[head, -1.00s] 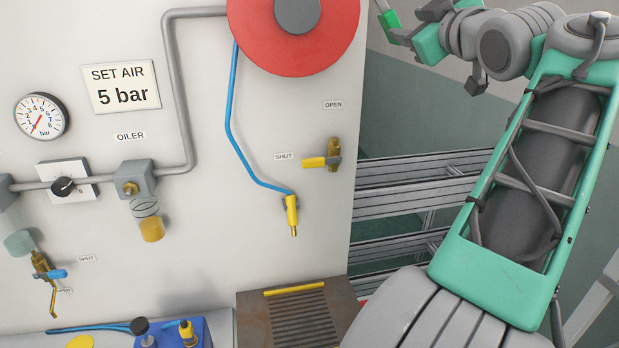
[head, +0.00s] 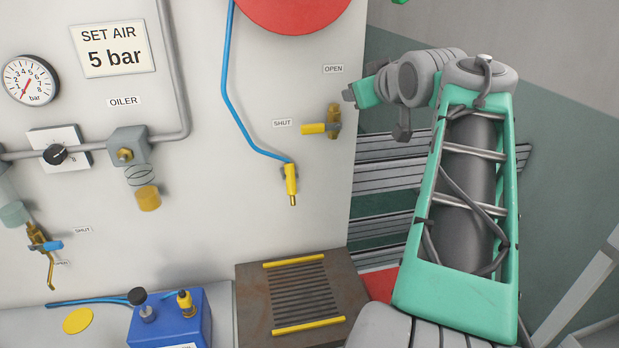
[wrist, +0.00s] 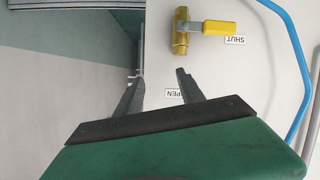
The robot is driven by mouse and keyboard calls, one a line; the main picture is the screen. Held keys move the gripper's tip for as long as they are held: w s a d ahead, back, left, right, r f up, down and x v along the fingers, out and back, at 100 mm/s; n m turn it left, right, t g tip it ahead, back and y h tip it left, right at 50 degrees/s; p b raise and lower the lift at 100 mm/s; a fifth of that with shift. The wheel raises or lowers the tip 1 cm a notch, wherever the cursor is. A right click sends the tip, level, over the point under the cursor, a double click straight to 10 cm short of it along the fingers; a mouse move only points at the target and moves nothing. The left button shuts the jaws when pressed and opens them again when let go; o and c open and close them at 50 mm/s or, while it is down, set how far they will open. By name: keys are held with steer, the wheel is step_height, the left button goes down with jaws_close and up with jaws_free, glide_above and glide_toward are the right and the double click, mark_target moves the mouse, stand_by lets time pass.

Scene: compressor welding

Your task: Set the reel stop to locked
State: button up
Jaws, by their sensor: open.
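The red hose reel (head: 295,12) shows only its lower part at the top of the head view. A blue hose (head: 229,80) hangs from it and ends in a yellow nozzle (head: 291,180) on the white panel. I see no part marked as a reel stop. My gripper (wrist: 160,73) is open and empty in the wrist view, with its fingers in front of the panel's edge. A brass valve (wrist: 181,32) with a yellow handle lies beyond the fingertips, apart from them. In the head view its handle (head: 314,128) points left, towards SHUT.
A gauge (head: 31,81), a black knob (head: 55,155) and an oiler (head: 128,148) are on the panel at left. Below stand a blue box (head: 171,322) and a brown grated plate (head: 344,290). Grey rails (head: 385,205) lie right of the panel.

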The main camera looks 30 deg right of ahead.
steer(key=a+f+g+y+b, duration=0.1)
steer(key=a+f, duration=0.5)
steer(key=f, duration=0.2)
steer(key=a+f+g+y+b, duration=0.1)
steer(key=a+f+g, duration=0.1)
steer(key=a+f, duration=0.4)
step_height(320, 180, down, 3)
steer(key=shift+w+a+b, duration=0.15)
steer(key=shift+w+b, duration=0.05)
steer(key=shift+b, duration=0.15)
